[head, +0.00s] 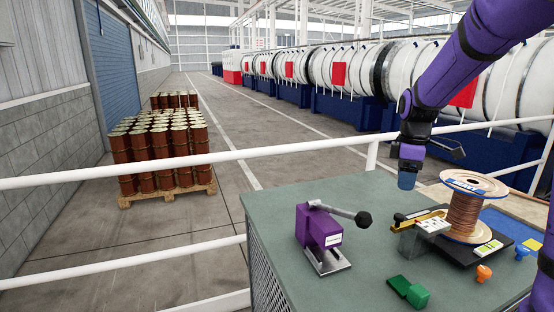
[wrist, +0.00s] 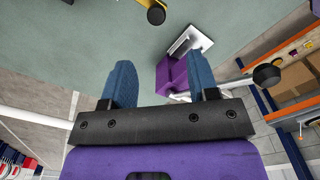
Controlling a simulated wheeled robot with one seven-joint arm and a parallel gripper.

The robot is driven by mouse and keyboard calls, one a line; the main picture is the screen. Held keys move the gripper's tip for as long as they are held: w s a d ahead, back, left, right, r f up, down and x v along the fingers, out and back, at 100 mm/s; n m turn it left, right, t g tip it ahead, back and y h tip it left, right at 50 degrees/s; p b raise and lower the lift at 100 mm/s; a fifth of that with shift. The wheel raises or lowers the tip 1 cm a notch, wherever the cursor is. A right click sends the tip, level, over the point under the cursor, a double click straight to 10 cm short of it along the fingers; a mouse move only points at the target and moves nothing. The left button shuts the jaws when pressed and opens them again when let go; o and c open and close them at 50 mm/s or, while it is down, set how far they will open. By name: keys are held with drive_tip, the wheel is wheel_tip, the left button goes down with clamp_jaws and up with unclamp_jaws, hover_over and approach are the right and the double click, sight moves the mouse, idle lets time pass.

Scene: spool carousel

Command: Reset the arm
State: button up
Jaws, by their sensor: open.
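My gripper (head: 408,178) hangs at the end of my purple arm above the back part of the green table, left of the wire spool. In the wrist view my gripper (wrist: 165,82) shows two blue fingers set wide apart with nothing between them. The purple lever press (head: 320,228) stands on the table, left of and in front of the gripper; it also shows beyond the right finger in the wrist view (wrist: 172,75). The spool (head: 464,208) of copper wire stands upright on a black base at the right. The gripper touches nothing that I can see.
The green table (head: 376,195) also holds a green block (head: 409,292), an orange knob (head: 484,273) and a yellow-handled tool (head: 422,216). White railings (head: 120,180) run behind and left of the table. Barrels (head: 160,150) stand on a pallet beyond.

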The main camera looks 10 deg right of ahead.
drive_tip(key=s+a+r+m+t, duration=0.3)
drive_tip(key=s+a+r+m, duration=0.35)
drive_tip(key=s, duration=0.55)
drive_tip(key=s+a+r+m+t, duration=0.1)
drive_tip(key=s+a+m, duration=0.1)
drive_tip(key=s, duration=0.5)
drive_tip(key=s+a+r+m+t, duration=0.1)
drive_tip(key=s+a+m, duration=0.1)
drive_tip(key=s+a, duration=0.2)
drive_tip(key=s, duration=0.3)
drive_tip(key=shift+r, duration=0.25)
drive_tip(key=shift+m, duration=0.25)
idle(0.5)
